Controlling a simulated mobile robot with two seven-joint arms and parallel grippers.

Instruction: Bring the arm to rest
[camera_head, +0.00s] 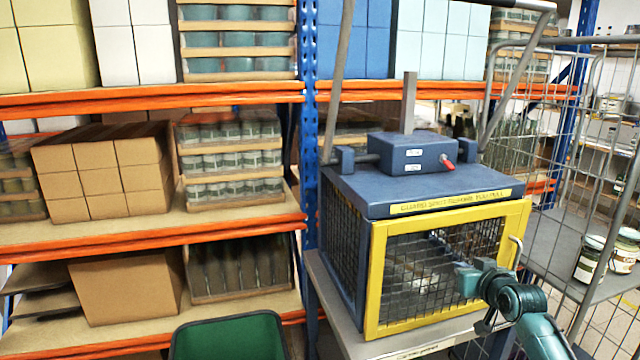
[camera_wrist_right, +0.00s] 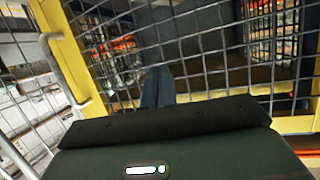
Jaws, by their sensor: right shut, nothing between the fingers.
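My right arm comes in from the lower right of the head view. Its teal gripper (camera_head: 468,281) is shut and empty, in front of the mesh door of a blue guarded machine (camera_head: 430,185). In the right wrist view the closed fingers (camera_wrist_right: 157,88) point at the wire mesh, with the door's yellow frame (camera_wrist_right: 62,55) to the left. Whether the fingertips touch the mesh I cannot tell. The door's yellow frame (camera_head: 376,285) appears closed in the head view, with a handle (camera_head: 516,252) on its right side. My left gripper is not in view.
The machine stands on a grey bench (camera_head: 335,305). To the right is a wire cage trolley (camera_head: 575,235) holding jars (camera_head: 590,258). Orange-beamed shelves (camera_head: 150,240) with boxes and jars fill the left. A green bin (camera_head: 228,338) is at the bottom.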

